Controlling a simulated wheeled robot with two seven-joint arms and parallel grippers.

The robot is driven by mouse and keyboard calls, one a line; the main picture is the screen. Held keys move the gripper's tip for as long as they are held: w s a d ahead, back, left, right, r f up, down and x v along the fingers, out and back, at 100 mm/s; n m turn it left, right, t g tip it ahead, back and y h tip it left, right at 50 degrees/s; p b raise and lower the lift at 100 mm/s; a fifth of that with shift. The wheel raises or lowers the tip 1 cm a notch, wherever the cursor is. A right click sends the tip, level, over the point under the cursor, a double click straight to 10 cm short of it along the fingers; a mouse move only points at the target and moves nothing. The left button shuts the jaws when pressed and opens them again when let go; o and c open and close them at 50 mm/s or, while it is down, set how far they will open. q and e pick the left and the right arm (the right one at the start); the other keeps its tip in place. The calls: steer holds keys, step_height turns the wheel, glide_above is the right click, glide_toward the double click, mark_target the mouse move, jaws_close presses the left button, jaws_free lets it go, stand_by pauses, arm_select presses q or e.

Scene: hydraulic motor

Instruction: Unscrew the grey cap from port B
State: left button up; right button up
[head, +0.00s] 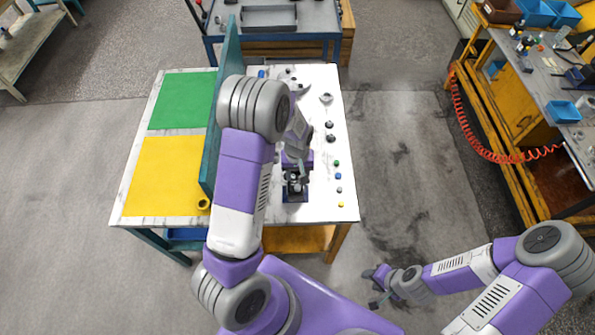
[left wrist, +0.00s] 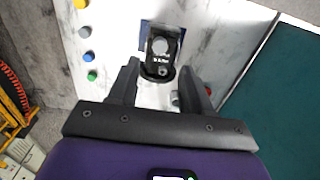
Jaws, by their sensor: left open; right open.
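The dark hydraulic motor (head: 295,190) stands on a blue base on the white part of the table. In the left wrist view the motor (left wrist: 160,68) shows from above, with a round grey cap (left wrist: 160,46) on it. Small white lettering beside the cap is too blurred to read. My left gripper (head: 300,170) is over the motor; in its wrist view the open left gripper (left wrist: 160,75) has its fingers on either side of the motor's near end, with the cap beyond the tips. Contact cannot be told. My right gripper (head: 378,286) is open and empty, away from the table.
Several small coloured caps, including a green one (head: 336,163) and a yellow one (head: 341,205), line the table's right side. Dark fittings (head: 330,138) lie farther back. A teal upright panel (head: 213,140) stands left of my left arm. Floor right of the table is clear.

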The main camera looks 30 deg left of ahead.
mark_target(297, 186)
arm_select(q)
step_height(297, 186, down, 7)
steer(key=b, duration=0.5)
stand_by(0.4)
jaws_close()
steer(key=n, duration=0.2)
steer(key=n+p, duration=0.1)
steer(key=n, duration=0.1)
steer(key=shift+r+n, duration=0.2)
steer(key=shift+n, duration=0.2)
steer(key=shift+f+n, duration=0.1)
steer(key=shift+n, duration=0.3)
